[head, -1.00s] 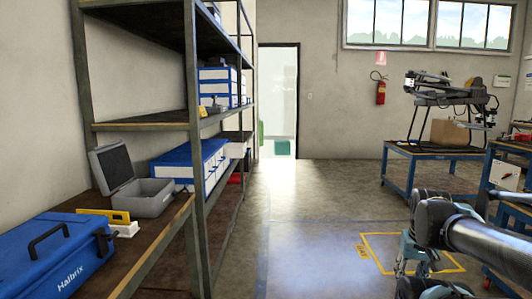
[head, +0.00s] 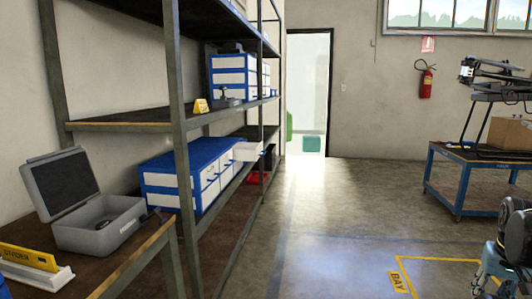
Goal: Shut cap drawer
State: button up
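A low blue drawer cabinet (head: 195,152) with white drawer fronts stands on a shelf of the rack at left. At its far end one white drawer (head: 248,151) is pulled out toward the aisle; I cannot read any label on it. The nearer drawers look shut. Part of my arm (head: 512,235) shows at the lower right edge, far from the cabinet. My gripper's fingertips are not in view.
A rack post (head: 181,130) stands before the cabinet. The aisle floor (head: 320,210) is clear. A blue table (head: 480,175) stands at right.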

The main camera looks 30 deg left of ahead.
aim_at(242, 151)
jog(key=u, duration=0.4)
jog(key=i, duration=0.95)
jog(key=u, duration=0.95)
jog(key=i, duration=0.55)
jog(key=u, duration=0.4)
